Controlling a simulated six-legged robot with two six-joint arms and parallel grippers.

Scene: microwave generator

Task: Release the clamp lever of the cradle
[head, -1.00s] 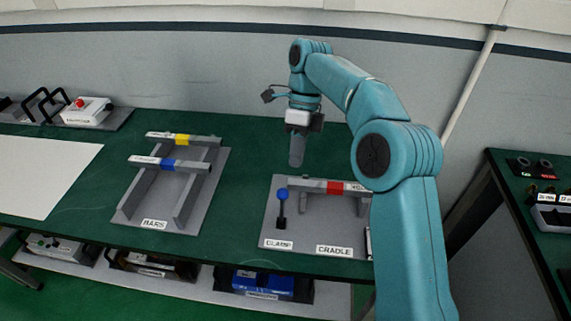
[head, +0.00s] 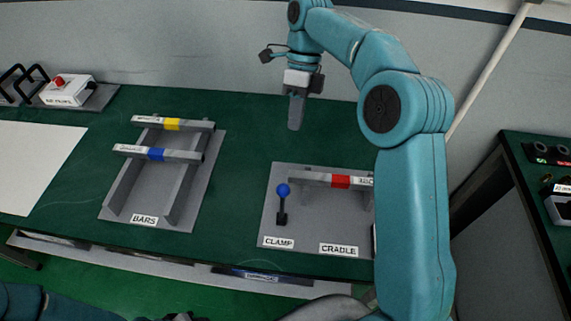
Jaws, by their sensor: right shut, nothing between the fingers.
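The clamp lever (head: 282,205) stands upright on the left part of the cradle plate, with a blue ball knob on a dark stem, behind the CLAMP label. The cradle (head: 310,230) is a grey plate at the table's right front. A bar with a red band (head: 341,182) lies across its back; my right arm hides the bar's right end. My right gripper (head: 296,112) is shut and empty, pointing down above the table, behind the cradle and apart from the lever. My left gripper cannot be made out; part of my left arm shows at the bottom left.
A BARS rack (head: 122,210) at the left holds a yellow-banded bar (head: 172,124) and a blue-banded bar (head: 156,154). A white sheet (head: 35,160) and a box with a red button (head: 68,90) are farther left. The green table between rack and cradle is clear.

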